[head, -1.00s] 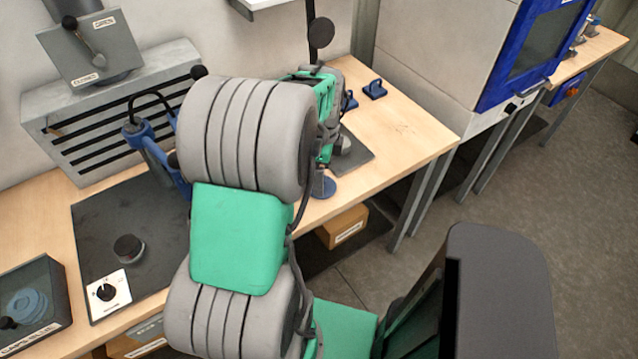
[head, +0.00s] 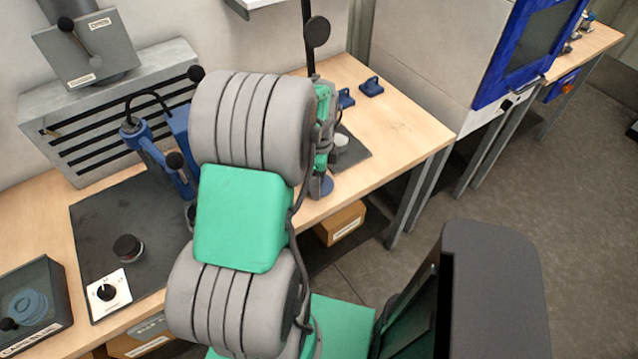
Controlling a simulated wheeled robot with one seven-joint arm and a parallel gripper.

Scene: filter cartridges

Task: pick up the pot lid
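No thing in view is plainly the pot lid. A small grey round pot-like piece (head: 341,141) stands on a dark mat (head: 357,152) just behind.
Two blue handled pieces (head: 371,87) (head: 346,98) lie on the wooden table (head: 405,135) at the back. A blue lever device (head: 150,150), a dark knob (head: 128,248) and a dial box (head: 108,294) are at left. A black pole (head: 308,45) stands behind. The table's right part is clear.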

